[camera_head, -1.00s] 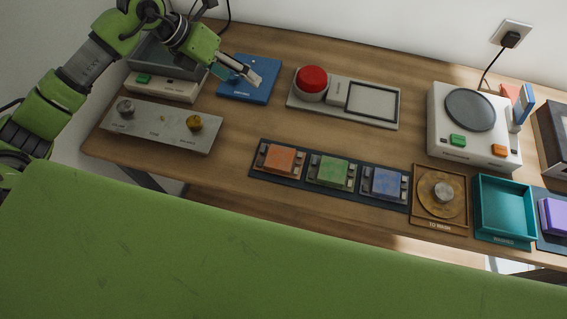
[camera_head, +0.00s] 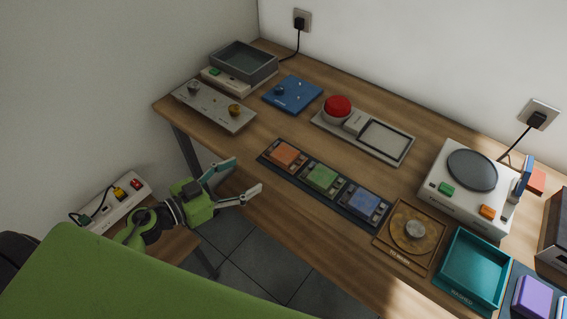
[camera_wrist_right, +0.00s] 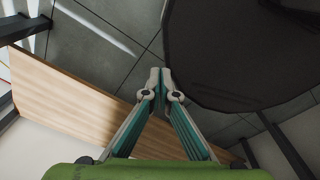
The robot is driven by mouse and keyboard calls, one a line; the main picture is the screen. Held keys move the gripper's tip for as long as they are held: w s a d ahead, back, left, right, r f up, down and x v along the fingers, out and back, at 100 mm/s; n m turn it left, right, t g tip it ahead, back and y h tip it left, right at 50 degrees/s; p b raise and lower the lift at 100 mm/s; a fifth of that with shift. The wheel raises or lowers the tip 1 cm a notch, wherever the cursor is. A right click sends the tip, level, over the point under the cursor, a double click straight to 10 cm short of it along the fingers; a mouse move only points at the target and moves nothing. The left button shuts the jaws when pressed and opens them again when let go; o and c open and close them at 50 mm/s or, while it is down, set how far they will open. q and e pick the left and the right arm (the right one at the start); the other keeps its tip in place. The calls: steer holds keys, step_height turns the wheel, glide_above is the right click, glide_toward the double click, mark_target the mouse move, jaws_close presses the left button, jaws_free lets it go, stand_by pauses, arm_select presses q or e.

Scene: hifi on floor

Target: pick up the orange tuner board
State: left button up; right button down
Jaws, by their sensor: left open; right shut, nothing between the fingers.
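The orange tuner board (camera_head: 286,154) sits at the left end of a dark strip holder (camera_head: 272,165) on the wooden bench, beside a green board (camera_head: 322,177) and a blue board (camera_head: 364,201). My left gripper (camera_head: 248,176) is open and empty. In the head view it shows off the bench's front edge, to the left of and a little below the orange board, clearly apart from it. In the right wrist view my right gripper (camera_wrist_right: 160,74) is shut with nothing between its fingertips; no board shows there.
On the bench are a grey knob panel (camera_head: 213,108), a blue plate (camera_head: 293,94), a red button (camera_head: 338,108), a brown round-dial tray (camera_head: 405,249), a teal tray (camera_head: 465,284) and a white scale-like device (camera_head: 460,205). A power strip (camera_head: 113,202) lies at the left.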

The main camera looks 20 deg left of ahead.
arm_select(q)
glide_toward(281, 156)
steer(key=x, duration=0.2)
steer(key=shift+w+p, duration=0.3)
steer(key=shift+w, duration=0.15)
steer(key=shift+x, duration=0.95)
steer(key=x, duration=0.4)
steer(key=shift+w+d+f, duration=0.15)
steer(key=shift+w+d, duration=0.05)
steer(key=shift+d, duration=0.2)
steer(key=c, duration=1.3)
arm_select(e)
steer(key=shift+w+a+r, duration=0.25)
steer(key=shift+a+r, duration=0.3)
